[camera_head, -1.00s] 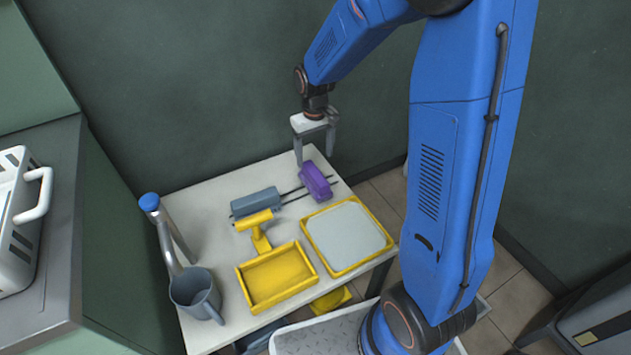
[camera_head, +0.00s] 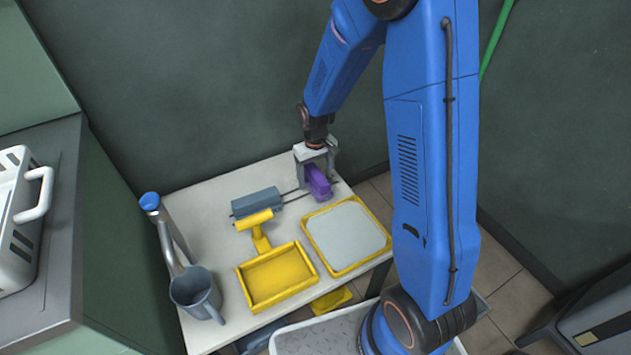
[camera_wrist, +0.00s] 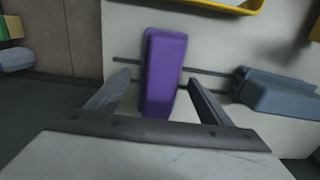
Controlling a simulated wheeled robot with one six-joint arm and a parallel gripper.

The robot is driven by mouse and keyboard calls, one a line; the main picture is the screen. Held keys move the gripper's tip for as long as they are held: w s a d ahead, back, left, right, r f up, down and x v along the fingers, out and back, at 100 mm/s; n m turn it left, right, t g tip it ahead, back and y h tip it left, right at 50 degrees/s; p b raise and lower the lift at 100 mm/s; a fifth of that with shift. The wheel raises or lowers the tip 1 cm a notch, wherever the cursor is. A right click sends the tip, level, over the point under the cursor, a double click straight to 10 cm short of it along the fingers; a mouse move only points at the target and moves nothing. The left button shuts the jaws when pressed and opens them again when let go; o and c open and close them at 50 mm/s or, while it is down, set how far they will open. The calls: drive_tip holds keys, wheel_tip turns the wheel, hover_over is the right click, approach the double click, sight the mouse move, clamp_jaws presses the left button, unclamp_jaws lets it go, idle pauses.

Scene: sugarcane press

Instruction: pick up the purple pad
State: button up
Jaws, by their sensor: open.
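The purple pad (camera_head: 318,183) lies across two thin dark rods at the back right of the white table. My gripper (camera_head: 317,180) is lowered at the pad and partly hides it in the head view. In the wrist view the purple pad (camera_wrist: 163,75) shows between the two open fingers of my gripper (camera_wrist: 158,88). A gap shows on both sides between the pad and the fingers, a little wider on the right. The pad's near end reaches in between the fingers.
A grey-blue block (camera_head: 256,202) sits on the same rods, left of the pad. A yellow-rimmed tray (camera_head: 313,249) with a pale surface, a yellow box (camera_head: 245,291) and a grey mug (camera_head: 197,294) are on the table (camera_head: 213,190). A wall stands close behind.

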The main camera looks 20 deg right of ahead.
sight(316, 172)
drive_tip(key=c, duration=1.3)
drive_tip(key=shift+r, duration=0.15)
wheel_tip(316, 172, up, 10)
drive_tip(key=shift+f, duration=0.1)
